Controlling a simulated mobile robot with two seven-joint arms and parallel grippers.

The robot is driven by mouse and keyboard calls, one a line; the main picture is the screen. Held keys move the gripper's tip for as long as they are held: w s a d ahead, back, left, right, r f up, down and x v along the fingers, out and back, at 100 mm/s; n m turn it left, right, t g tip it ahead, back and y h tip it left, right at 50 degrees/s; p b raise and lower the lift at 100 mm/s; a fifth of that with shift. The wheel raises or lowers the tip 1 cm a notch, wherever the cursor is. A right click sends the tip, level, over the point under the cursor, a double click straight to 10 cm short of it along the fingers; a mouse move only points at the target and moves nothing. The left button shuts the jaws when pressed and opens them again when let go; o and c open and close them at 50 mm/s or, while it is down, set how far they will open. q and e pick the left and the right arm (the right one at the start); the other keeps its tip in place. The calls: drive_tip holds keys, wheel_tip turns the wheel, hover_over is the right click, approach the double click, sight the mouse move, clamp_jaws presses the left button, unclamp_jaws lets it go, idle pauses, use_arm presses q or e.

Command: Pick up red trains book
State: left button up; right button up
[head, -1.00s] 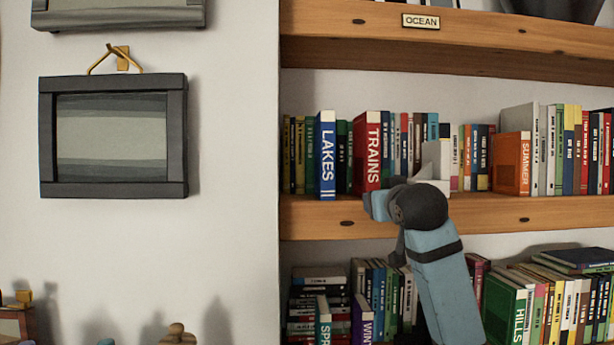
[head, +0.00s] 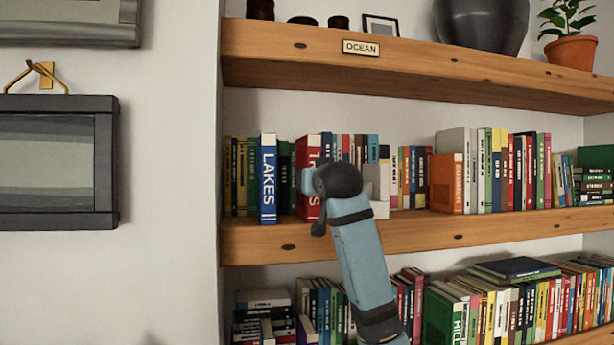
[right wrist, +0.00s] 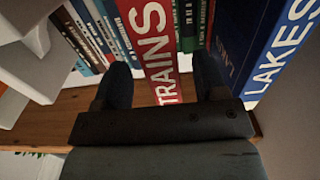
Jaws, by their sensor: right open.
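The red trains book (head: 309,150) stands upright on the middle shelf, with my right arm covering part of its spine in the head view. In the right wrist view its red spine (right wrist: 157,45) reads TRAINS and shows between the two fingers. My right gripper (right wrist: 163,75) is open, with one finger on each side of the spine in the picture. I cannot tell whether the fingers touch the book. In the head view the fingers are mostly hidden by my wrist. My left gripper is not in view.
The blue LAKES book (head: 268,178) stands left of the trains book, with thinner dark books between. A white object (head: 376,180) stands just right of my wrist. The shelf board (head: 420,232) runs beneath. An orange book (head: 446,183) stands further right.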

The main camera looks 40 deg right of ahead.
drive_tip(key=p+x, duration=0.2)
drive_tip(key=x, duration=0.2)
drive_tip(key=shift+w+d, duration=0.15)
drive_tip(key=shift+w, duration=0.25)
drive_tip(key=shift+s, duration=0.1)
drive_tip(key=c, duration=1.1)
clamp_jaws()
